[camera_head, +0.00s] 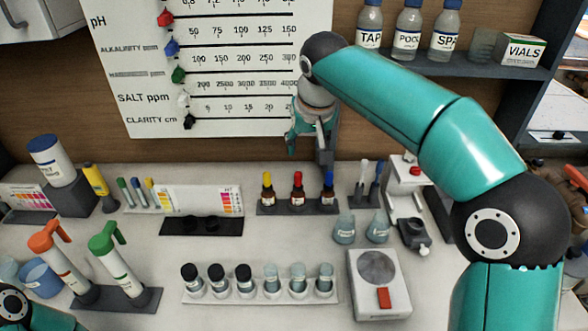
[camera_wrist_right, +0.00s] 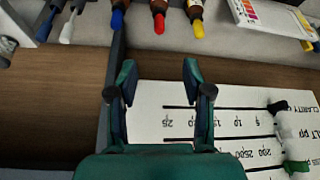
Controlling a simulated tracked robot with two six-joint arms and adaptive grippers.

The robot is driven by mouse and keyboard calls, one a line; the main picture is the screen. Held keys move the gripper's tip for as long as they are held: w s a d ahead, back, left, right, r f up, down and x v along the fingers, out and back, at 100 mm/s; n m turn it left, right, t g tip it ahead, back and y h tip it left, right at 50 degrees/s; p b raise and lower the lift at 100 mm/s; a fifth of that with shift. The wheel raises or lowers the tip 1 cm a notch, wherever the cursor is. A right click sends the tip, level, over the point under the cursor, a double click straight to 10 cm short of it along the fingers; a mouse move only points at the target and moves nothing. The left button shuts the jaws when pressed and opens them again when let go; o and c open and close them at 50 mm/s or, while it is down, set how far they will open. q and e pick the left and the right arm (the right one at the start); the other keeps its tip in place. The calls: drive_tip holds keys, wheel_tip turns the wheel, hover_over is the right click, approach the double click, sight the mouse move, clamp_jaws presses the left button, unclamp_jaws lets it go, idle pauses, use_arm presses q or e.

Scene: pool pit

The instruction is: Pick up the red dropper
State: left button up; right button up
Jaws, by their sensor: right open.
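The red dropper (camera_head: 298,190) is a brown bottle with a red top, standing upright in a dark rack (camera_head: 285,208). The yellow dropper (camera_head: 267,188) is at its left and the blue dropper (camera_head: 328,186) at its right. My right gripper (camera_head: 310,150) hangs above and behind the rack, in front of the chart board, open and empty. In the right wrist view my open fingers (camera_wrist_right: 158,85) are apart from the red dropper (camera_wrist_right: 158,15), which shows at the top edge, partly cut off. My left gripper is not in view; only part of my left arm shows.
A white chart board (camera_head: 220,80) hangs behind my right gripper. A row of vials (camera_head: 260,285) and a scale (camera_head: 379,285) stand in front of the dropper rack. Small beakers (camera_head: 344,229) are at its right. Some counter between rack and vials is clear.

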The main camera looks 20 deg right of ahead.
sight(299, 174)
drive_tip(key=x, duration=1.1)
drive_tip(key=shift+w+a+f+p, duration=0.1)
drive_tip(key=shift+w+f+p, duration=0.05)
drive_tip(key=shift+w+p, duration=0.25)
drive_tip(key=p+x, duration=0.2)
drive_tip(key=x, duration=0.3)
drive_tip(key=shift+s, duration=0.1)
drive_tip(key=shift+f, duration=0.25)
drive_tip(key=c, duration=0.7)
